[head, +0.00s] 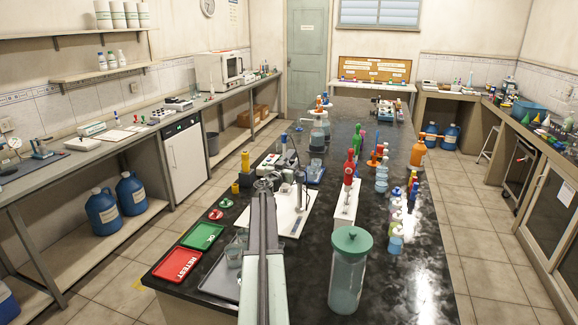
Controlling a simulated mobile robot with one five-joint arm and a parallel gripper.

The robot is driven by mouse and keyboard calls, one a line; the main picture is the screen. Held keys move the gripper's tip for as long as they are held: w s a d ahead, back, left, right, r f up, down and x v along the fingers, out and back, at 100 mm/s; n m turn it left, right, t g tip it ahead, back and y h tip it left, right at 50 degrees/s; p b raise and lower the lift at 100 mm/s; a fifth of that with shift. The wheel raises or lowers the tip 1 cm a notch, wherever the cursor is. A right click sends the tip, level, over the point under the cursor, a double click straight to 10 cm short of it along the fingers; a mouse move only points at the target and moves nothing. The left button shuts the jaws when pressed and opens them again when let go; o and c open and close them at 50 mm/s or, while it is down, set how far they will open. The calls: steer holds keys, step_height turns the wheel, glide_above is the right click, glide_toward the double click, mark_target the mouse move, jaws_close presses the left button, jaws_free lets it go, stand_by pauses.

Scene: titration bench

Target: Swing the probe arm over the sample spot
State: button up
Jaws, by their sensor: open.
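My arm reaches forward from the bottom middle of the head view. My gripper (268,181) is at its far end, small and partly merged with the dark equipment behind it; its jaws are open. Just beyond and to the right is a grey and black probe stand (285,160) with a thin upright part, which looks like the probe arm (298,190), over a white plate (287,218). I cannot tell whether my gripper touches the stand. The sample spot is not clearly distinguishable; my arm hides part of the plate's left side.
A clear jar with a green lid (349,270) stands at the near right. A red RETEST tray (176,268) and a green tray (202,236) lie at left.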

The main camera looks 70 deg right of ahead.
jaws_close()
stand_by(1.4)
